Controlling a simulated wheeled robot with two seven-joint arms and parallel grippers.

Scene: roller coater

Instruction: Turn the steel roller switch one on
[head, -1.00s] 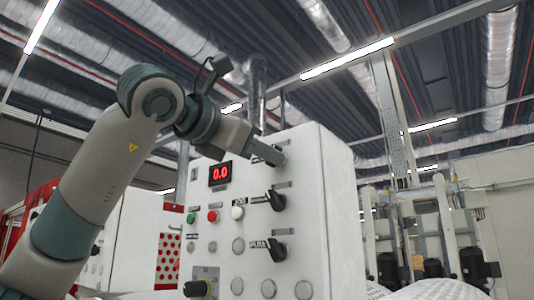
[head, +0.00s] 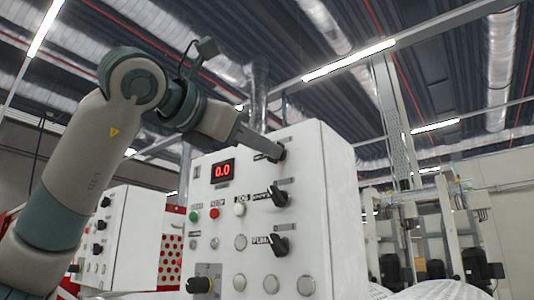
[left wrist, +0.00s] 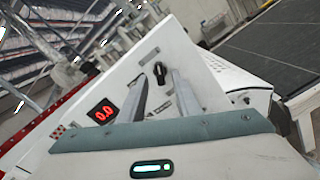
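A white control cabinet (head: 315,190) carries a column of black rotary switches on its front. My left gripper (head: 272,150) is at the top switch (head: 281,153), partly covering it in the head view. A middle switch (head: 278,194) and a lower switch (head: 279,244) sit below it. The labels are too small to read for sure, so I cannot tell which one is the steel roller switch. In the left wrist view the fingers (left wrist: 160,82) are apart, with a black switch (left wrist: 160,70) between their tips. Contact is not clear. My right gripper is not in view.
A red 0.0 display (head: 222,171), a green button (head: 194,216), a red button (head: 214,213) and a white button (head: 239,209) are on the same panel. A black knob (head: 199,285) sticks out lower left. Another white cabinet (head: 130,230) stands at the left.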

